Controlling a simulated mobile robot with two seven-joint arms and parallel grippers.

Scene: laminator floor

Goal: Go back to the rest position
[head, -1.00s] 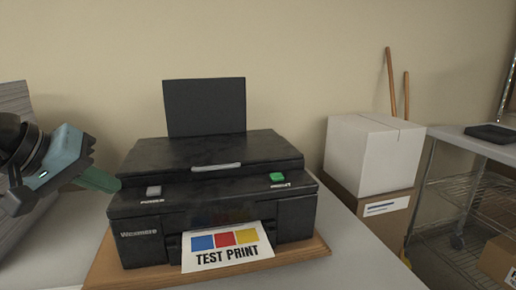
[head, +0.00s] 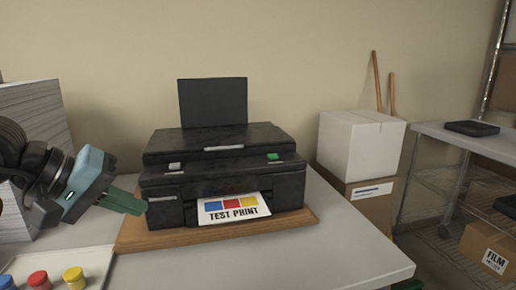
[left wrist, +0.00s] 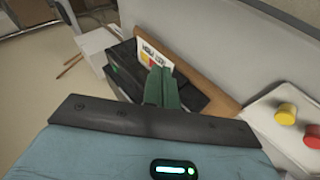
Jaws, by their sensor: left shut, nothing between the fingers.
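My left gripper (head: 138,206) is at the left of the head view, beside the front left corner of the black printer (head: 222,180). Its green fingers are shut with nothing between them. In the left wrist view the shut fingers (left wrist: 161,88) point toward the printer (left wrist: 128,72). Whether they touch it I cannot tell. The printer stands on a wooden board (head: 150,238), and a printed test sheet (head: 233,208) sticks out of its front. My right gripper is not in view.
A white tray (head: 98,262) with red, yellow and blue knobs lies at the front left. A tall paper stack (head: 40,115) stands behind my left arm. White and brown boxes (head: 360,148) and a wire shelf are at the right. The table's front right is clear.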

